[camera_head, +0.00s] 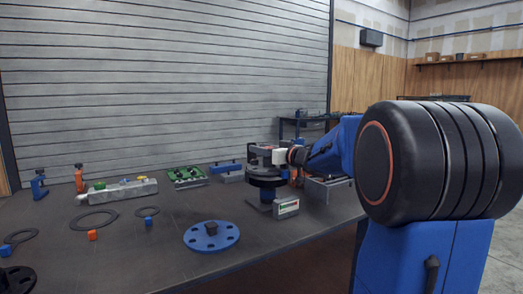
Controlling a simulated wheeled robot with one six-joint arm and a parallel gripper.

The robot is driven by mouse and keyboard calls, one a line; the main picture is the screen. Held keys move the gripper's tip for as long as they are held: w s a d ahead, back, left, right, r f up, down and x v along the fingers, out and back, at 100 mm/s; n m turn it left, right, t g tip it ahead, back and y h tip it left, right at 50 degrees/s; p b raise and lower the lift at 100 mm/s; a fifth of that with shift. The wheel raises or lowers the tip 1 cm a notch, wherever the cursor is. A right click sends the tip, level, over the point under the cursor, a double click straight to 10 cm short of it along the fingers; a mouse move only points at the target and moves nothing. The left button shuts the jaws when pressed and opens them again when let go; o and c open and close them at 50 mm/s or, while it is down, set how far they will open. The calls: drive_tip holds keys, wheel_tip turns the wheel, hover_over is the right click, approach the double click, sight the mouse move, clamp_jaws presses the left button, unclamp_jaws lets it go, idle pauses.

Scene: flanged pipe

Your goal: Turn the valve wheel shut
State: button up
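My gripper (262,164) is at the end of my blue and black arm, just above this part. The gripper overlaps it in the picture, so I cannot tell whether they touch. The fingers are small and dark, and their opening is not clear.
A blue flange disc (211,236) with a dark centre lies in front on the dark table (160,255). Flat rings (94,220), small cubes, a grey manifold block (122,190) and a green board (187,174) lie to the left.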

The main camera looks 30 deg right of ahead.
drive_tip(key=shift+r+m+h, duration=0.1)
drive_tip(key=shift+m+h, duration=0.2)
drive_tip(key=shift+h, duration=0.1)
drive_tip(key=shift+d+m+h, duration=0.25)
drive_tip(key=shift+m+h, duration=0.15)
drive_tip(key=shift+h, duration=0.4)
drive_tip(key=o, duration=1.1)
drive_tip(key=s, duration=0.5)
drive_tip(key=s+d, duration=0.1)
drive_tip(key=s, duration=0.5)
drive_tip(key=s+d, duration=0.1)
drive_tip(key=s, duration=0.5)
drive_tip(key=shift+s+d, duration=0.1)
drive_tip(key=shift+d, duration=0.05)
